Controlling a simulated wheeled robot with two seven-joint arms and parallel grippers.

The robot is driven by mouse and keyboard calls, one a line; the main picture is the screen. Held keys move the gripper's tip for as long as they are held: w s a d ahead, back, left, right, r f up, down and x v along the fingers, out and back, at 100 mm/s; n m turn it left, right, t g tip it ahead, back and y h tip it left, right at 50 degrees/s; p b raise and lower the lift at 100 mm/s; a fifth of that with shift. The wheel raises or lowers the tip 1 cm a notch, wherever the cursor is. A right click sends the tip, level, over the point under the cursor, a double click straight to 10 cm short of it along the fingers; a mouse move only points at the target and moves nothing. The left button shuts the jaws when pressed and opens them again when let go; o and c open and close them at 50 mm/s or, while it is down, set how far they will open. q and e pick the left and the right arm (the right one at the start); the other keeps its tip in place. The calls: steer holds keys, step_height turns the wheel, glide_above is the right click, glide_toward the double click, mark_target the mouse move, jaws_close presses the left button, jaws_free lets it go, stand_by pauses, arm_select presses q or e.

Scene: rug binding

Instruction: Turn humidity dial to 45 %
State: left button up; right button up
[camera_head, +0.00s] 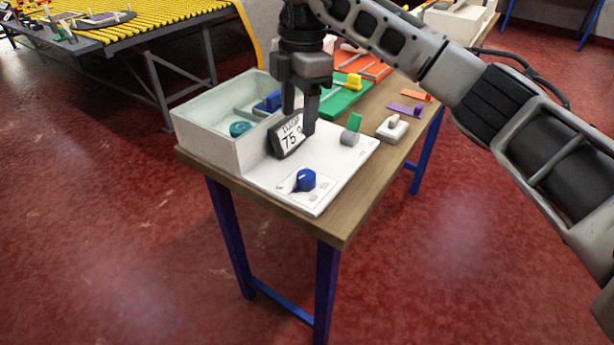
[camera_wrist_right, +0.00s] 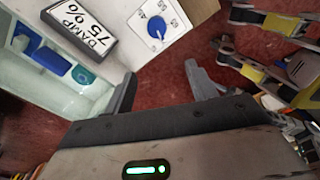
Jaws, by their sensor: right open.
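The blue humidity dial (camera_head: 306,180) sits on a white panel (camera_head: 335,185) at the table's near corner. The wrist view also shows the dial (camera_wrist_right: 156,30), with a white pointer line and small printed numbers around it, too small to read surely. A dark-framed display (camera_head: 288,136) stands behind the dial; the wrist view shows it reading DAMP 75 % (camera_wrist_right: 78,30). My right gripper (camera_head: 299,122) points down, open and empty, above the panel. Its fingers overlap the display in the head view and are apart from the dial. My left gripper is not in view.
A white open bin (camera_head: 205,150) with a teal roll stands left of the panel. A grey block with a green tab (camera_head: 352,130) and a white block (camera_head: 392,128) lie to the right. A green tray (camera_head: 345,98) and orange tray are behind.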

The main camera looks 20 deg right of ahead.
mark_target(307, 174)
steer(key=shift+m+h, duration=0.4)
steer(key=f, duration=0.5)
steer(key=d+f+p, duration=0.1)
steer(key=f, duration=0.8)
steer(key=shift+w+d+f, duration=0.15)
steer(key=shift+d+f, duration=0.1)
steer(key=shift+f, duration=0.05)
steer(key=c, duration=1)
